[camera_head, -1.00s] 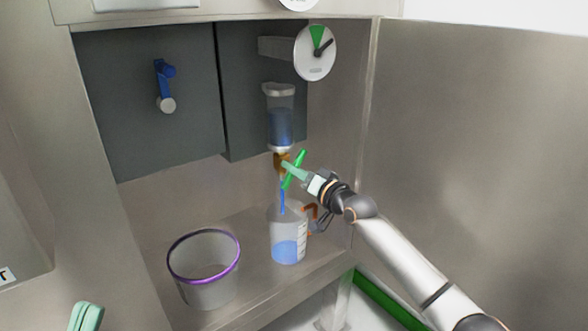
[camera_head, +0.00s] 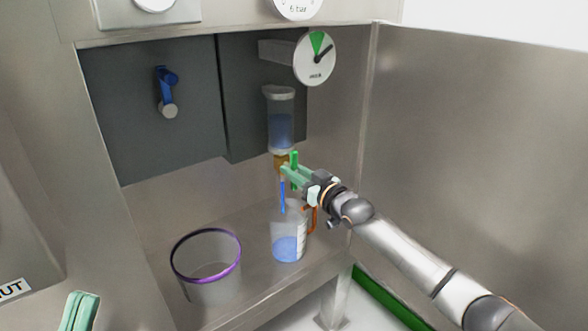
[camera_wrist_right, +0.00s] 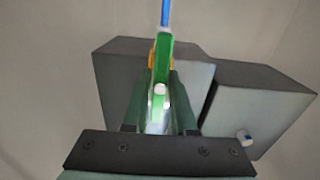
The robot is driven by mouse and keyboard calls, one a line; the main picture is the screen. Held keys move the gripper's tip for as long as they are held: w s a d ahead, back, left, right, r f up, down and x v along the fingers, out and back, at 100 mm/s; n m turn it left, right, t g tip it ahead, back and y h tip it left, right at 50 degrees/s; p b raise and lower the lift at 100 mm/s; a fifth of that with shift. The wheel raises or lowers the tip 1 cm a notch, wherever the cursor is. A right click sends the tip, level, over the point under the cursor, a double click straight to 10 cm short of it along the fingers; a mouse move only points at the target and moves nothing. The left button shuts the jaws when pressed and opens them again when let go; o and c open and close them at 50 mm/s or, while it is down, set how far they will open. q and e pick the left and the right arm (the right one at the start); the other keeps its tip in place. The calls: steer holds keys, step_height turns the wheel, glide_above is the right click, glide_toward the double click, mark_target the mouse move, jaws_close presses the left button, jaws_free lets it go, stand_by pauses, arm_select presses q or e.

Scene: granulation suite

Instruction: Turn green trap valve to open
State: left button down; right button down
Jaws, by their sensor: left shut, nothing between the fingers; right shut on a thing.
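The green trap valve handle (camera_head: 294,157) sits at the brass valve body (camera_head: 281,161), below the clear trap bowl (camera_head: 281,125) holding blue liquid. It stands close to upright in the head view. My right gripper (camera_head: 286,172) is shut on the green handle; in the right wrist view the handle (camera_wrist_right: 163,62) lies between the two fingers. Blue liquid runs as a thin stream (camera_head: 283,196) below the valve into the jug (camera_head: 289,238), which has blue liquid at its bottom. My left gripper (camera_head: 80,310) is shut and empty at the lower left, partly out of frame.
A clear bucket with a purple rim (camera_head: 206,260) stands on the steel shelf left of the jug. A round gauge (camera_head: 315,58) is on the right above the trap. A blue lever (camera_head: 166,92) is on the dark panel. A steel wall bounds the right.

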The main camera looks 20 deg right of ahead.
stand_by(0.4)
steer(key=c, duration=0.7)
jaws_free()
arm_select(q)
steer(key=shift+r, duration=0.15)
arm_select(e)
steer(key=shift+s, duration=0.15)
arm_select(q)
steer(key=shift+a+r+m+p, duration=0.2)
steer(key=shift+r+m+p, duration=0.1)
steer(key=shift+r+p, duration=1.15)
arm_select(e)
steer(key=shift+v, duration=3.65)
arm_select(q)
steer(key=shift+f, duration=0.1)
